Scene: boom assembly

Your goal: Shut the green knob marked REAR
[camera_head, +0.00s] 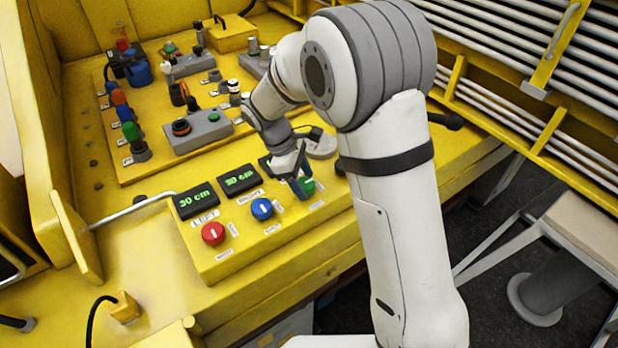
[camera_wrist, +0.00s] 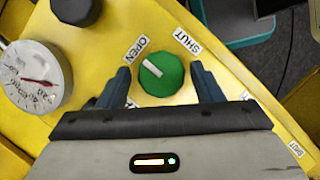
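The green knob (camera_head: 309,185) is at the right end of the row of knobs on the yellow panel. In the wrist view the green knob (camera_wrist: 166,80) has a white pointer mark aimed up-left toward the OPEN label (camera_wrist: 137,48). The SHUT label (camera_wrist: 187,40) is to its upper right. My gripper (camera_head: 291,195) is over the knob. In the wrist view my gripper (camera_wrist: 160,70) is open, with one finger on each side of the knob and visible gaps between. A label below the knob is mostly hidden by my gripper, so REAR cannot be read.
A round gauge (camera_wrist: 37,76) and a black knob (camera_wrist: 76,9) are close by. Switches and buttons fill the board (camera_head: 150,170) behind.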

